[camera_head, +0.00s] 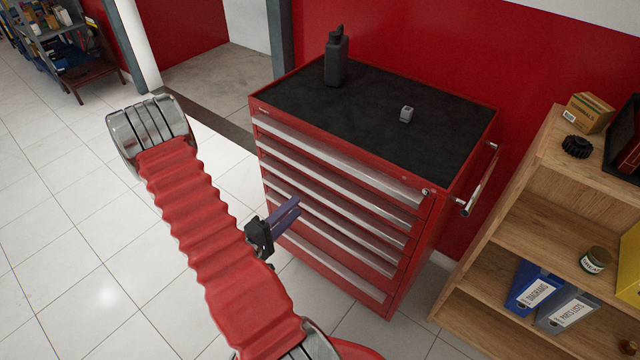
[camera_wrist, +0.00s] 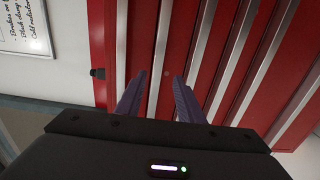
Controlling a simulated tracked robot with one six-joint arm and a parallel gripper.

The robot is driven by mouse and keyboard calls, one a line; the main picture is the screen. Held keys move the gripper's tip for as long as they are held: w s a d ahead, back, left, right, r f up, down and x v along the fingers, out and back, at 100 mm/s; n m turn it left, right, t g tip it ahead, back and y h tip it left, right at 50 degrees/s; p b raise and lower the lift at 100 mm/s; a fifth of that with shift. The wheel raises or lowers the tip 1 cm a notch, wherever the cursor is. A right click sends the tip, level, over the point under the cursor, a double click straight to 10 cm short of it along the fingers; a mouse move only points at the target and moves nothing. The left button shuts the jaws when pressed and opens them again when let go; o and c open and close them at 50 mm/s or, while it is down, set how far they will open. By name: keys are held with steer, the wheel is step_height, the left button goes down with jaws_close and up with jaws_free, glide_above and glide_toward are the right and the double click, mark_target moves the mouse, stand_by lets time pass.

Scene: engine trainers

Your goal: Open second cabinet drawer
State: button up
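The red tool cabinet (camera_head: 435,240) has a black top and several drawers with long silver handle strips. The second drawer's handle strip (camera_head: 333,187) runs below the wide top one. All drawers look closed. My gripper (camera_head: 294,210) is in front of the drawer faces, its purple fingers pointing at the cabinet. In the wrist view my gripper (camera_wrist: 158,92) is open, fingers apart, with a silver strip (camera_wrist: 162,50) seen between them. That strip is the second from the left among those visible there. I cannot tell how far the fingertips are from it.
A wooden shelf (camera_head: 520,215) with binders is close to the cabinet's right. Tiled floor (camera_head: 75,240) on the left is clear. A metal rack (camera_head: 75,45) is far left.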

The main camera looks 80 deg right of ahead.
mark_target(323, 182)
steer(key=x, duration=1.3)
steer(key=shift+a, duration=0.1)
steer(key=shift+c, duration=0.3)
steer(key=shift+f, duration=0.1)
jaws_close()
